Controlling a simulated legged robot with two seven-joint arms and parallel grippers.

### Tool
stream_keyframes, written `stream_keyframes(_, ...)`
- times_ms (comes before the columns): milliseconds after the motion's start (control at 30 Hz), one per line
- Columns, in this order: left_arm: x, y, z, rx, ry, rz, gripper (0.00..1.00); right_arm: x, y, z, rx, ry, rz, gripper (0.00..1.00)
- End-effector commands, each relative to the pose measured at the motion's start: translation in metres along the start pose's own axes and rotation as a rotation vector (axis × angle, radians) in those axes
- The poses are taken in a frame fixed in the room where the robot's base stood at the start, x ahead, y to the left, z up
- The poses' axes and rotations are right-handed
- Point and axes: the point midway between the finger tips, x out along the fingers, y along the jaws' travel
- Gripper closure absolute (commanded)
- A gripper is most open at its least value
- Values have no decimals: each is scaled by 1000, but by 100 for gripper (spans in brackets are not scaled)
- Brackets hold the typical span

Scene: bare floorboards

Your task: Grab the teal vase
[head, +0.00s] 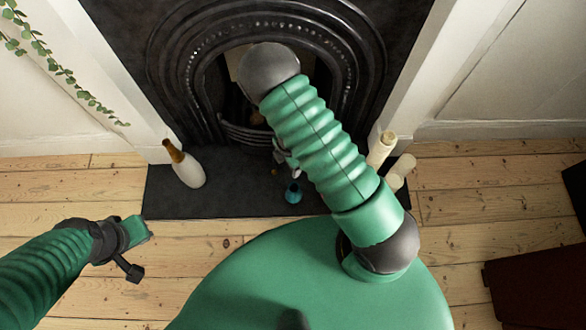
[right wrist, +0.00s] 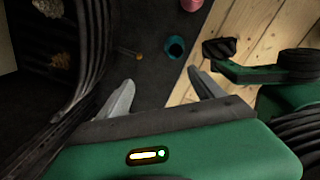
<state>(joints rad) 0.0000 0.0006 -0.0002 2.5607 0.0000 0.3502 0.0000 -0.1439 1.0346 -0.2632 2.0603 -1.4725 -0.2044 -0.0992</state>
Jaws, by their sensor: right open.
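The small teal vase (head: 293,192) stands on the dark hearth slab, just left of my right arm in the head view. In the right wrist view the vase (right wrist: 175,47) lies ahead of the open fingers, roughly in the gap between them and not touched. My right gripper (right wrist: 160,88) is open and empty. In the head view it is mostly hidden behind my arm, close to the vase on the fireplace side. My left gripper (head: 140,236) is over the floorboards at the left, well apart from the vase. Its jaw state does not show clearly.
A white bottle with a brown neck (head: 188,168) stands on the hearth's left. Cream candles (head: 381,151) stand at its right. A small amber item (right wrist: 130,53) and a pink object (right wrist: 192,4) are near the vase. The black fireplace (head: 180,70) rises behind.

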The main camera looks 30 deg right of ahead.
Motion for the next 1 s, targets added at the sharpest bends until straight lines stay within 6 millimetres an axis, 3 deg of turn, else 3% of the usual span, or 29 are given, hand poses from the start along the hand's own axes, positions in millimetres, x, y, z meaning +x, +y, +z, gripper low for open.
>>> stream_keyframes(33,28,0,6,0,1,0,100,40,-11,1,-55,7,-28,23)
stream_keyframes(267,52,0,11,0,3,0,100,86,-30,3,-160,33,-79,23)
stream_keyframes(500,98,0,22,1,2,0,100,150,-36,0,-157,29,-81,23)
stream_keyframes(633,114,0,26,0,1,0,100,174,-37,-1,-157,28,-79,23)
stream_keyframes(867,128,0,29,0,2,0,100,190,-39,-1,-156,29,-78,23)
stream_keyframes(1000,154,0,36,0,2,0,100,213,-44,-3,-156,29,-78,23)
